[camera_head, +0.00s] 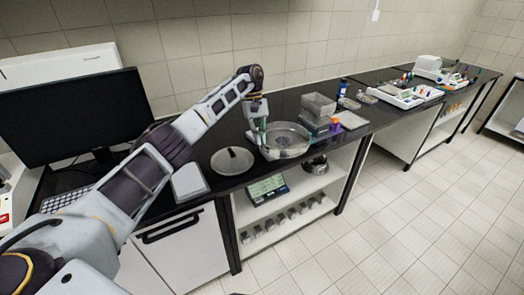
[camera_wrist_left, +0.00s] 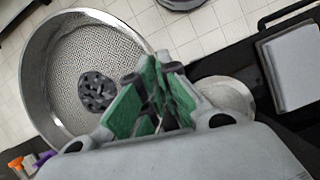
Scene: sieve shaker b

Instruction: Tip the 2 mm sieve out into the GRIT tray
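The sieve (camera_head: 287,140) is a round metal pan with a mesh floor, at the counter's front edge in the head view. It fills the upper left of the left wrist view (camera_wrist_left: 45,70), with a clump of dark grains (camera_wrist_left: 97,90) on its mesh. My left gripper (camera_head: 261,140) is at the sieve's left rim. Its green-padded fingers (camera_wrist_left: 152,90) close on the rim in the wrist view, and the exact contact is partly hidden. I cannot read any label to tell which tray is GRIT. My right gripper is not in view.
A round pale pan (camera_head: 232,161) and a flat grey device (camera_head: 189,181) lie left of the sieve. Stacked grey containers (camera_head: 318,106) and a shallow tray (camera_head: 351,120) stand to its right. A monitor (camera_head: 70,115) stands at left. Open shelves are below the counter.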

